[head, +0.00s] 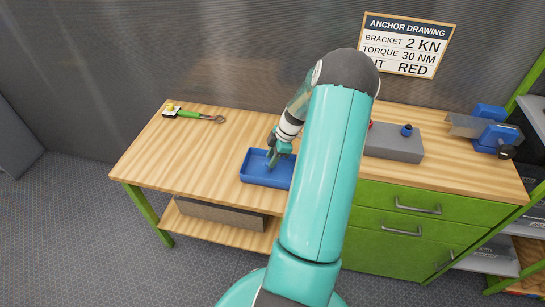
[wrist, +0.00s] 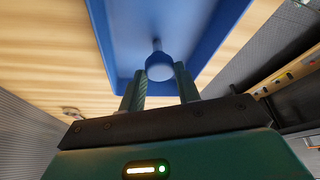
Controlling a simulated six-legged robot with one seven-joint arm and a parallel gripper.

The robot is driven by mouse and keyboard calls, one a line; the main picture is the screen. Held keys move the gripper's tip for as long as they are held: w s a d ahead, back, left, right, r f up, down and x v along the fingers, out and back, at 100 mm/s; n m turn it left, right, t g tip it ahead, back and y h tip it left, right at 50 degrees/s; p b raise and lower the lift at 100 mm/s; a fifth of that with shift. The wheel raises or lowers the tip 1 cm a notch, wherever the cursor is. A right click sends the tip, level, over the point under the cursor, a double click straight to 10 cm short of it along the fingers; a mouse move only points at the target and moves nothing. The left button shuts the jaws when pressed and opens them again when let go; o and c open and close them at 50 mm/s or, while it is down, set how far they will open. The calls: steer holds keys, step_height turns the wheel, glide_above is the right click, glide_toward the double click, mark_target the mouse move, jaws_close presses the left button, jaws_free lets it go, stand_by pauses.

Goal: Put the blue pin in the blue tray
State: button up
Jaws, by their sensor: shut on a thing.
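The blue tray (head: 254,177) lies on the wooden workbench, left of my arm in the head view. My gripper (head: 274,158) reaches down over the tray. In the wrist view, my gripper (wrist: 161,88) is shut on the blue pin (wrist: 159,66), whose round head sits between the fingers with a thin shank beyond it. The pin is over the inside of the tray (wrist: 206,45). I cannot tell whether the pin touches the tray floor. In the head view the pin is hidden by my gripper, and my arm covers the area right of the tray.
A grey block (head: 394,145) with a dark blue knob (head: 407,130) and a red piece stands right of my arm. A blue vise (head: 497,135) is at the right end.

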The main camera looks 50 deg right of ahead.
steer(key=shift+s, duration=0.1)
steer(key=o, duration=1)
steer(key=shift+f, duration=0.1)
